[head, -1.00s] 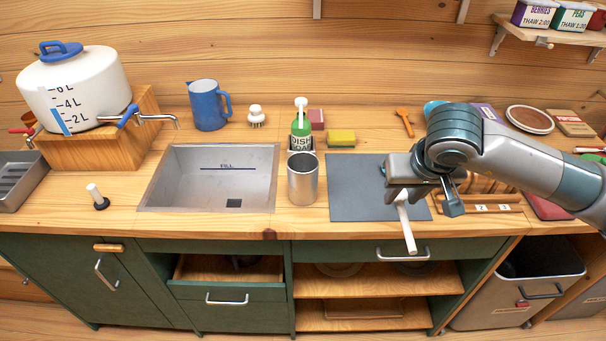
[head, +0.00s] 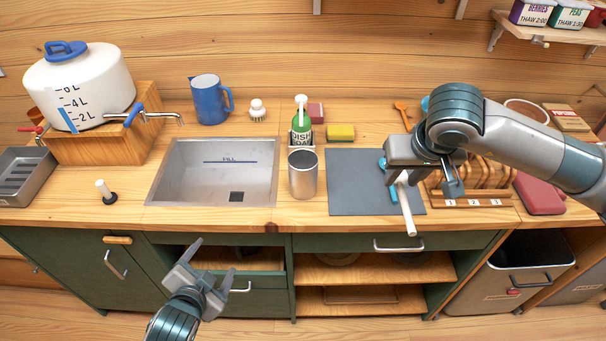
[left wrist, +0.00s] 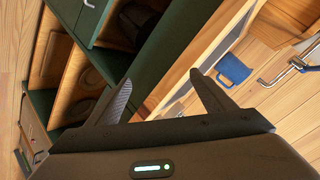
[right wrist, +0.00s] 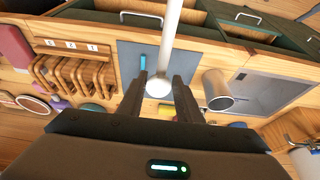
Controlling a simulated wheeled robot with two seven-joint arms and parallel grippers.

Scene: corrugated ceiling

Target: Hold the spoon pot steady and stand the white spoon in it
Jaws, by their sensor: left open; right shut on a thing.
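The spoon pot, a plain metal cylinder (head: 303,180), stands upright on the counter between the sink and the grey mat. In the right wrist view it shows to the right of the fingers (right wrist: 217,90). My right gripper (right wrist: 159,88) is shut on the white spoon (right wrist: 170,35). In the head view the spoon (head: 408,212) slants down from the fingers above the mat, right of the pot and apart from it. My left gripper (head: 209,264) is open and empty, in front of the cabinets and below the counter edge. The pot's inside is mostly hidden.
The grey mat (head: 346,185) lies right of the pot, with a blue item (right wrist: 143,63) on it. A green soap bottle (head: 301,122) stands behind the pot, near a yellow sponge (head: 341,132). The sink (head: 170,188) is at left. An open drawer (head: 240,266) lies below.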

